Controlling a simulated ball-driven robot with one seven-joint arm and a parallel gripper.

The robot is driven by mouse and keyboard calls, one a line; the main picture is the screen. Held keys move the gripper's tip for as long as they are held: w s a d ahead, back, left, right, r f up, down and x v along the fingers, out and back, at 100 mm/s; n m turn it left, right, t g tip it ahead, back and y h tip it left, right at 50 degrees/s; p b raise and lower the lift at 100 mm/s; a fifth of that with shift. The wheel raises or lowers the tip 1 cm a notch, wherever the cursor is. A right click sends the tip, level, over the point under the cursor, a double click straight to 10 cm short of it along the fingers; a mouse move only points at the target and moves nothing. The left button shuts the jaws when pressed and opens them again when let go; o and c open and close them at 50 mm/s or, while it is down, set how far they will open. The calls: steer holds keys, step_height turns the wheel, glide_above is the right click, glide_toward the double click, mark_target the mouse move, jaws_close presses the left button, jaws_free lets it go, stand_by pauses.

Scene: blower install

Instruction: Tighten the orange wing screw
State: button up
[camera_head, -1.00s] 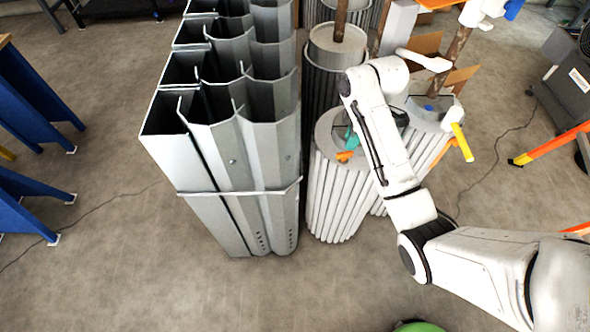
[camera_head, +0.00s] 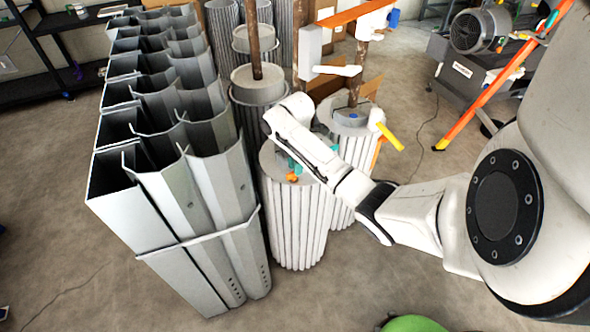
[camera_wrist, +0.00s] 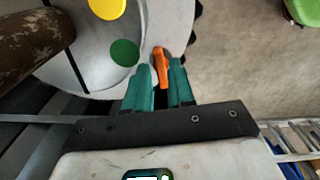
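The orange wing screw (camera_wrist: 160,62) is at the edge of a pale round lid in the wrist view; in the head view it is a small orange spot (camera_head: 292,177) on top of a ribbed grey cylinder (camera_head: 295,225). My gripper (camera_wrist: 160,68) has two teal fingers, one on each side of the screw's lower part. The fingers stand apart, with a narrow gap around the screw. Contact is not clear. In the head view my gripper (camera_head: 293,163) is partly hidden behind my arm's white links.
Tall grey metal channels (camera_head: 180,210) stand close left of the cylinder. More cylinders with brown posts (camera_head: 255,40) stand behind. A yellow handle (camera_head: 390,136) and a grey motor machine (camera_head: 480,50) are to the right. The floor in front is open.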

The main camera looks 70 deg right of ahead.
steer(key=shift+f, duration=1.1)
steer(key=shift+c, duration=0.4)
jaws_close()
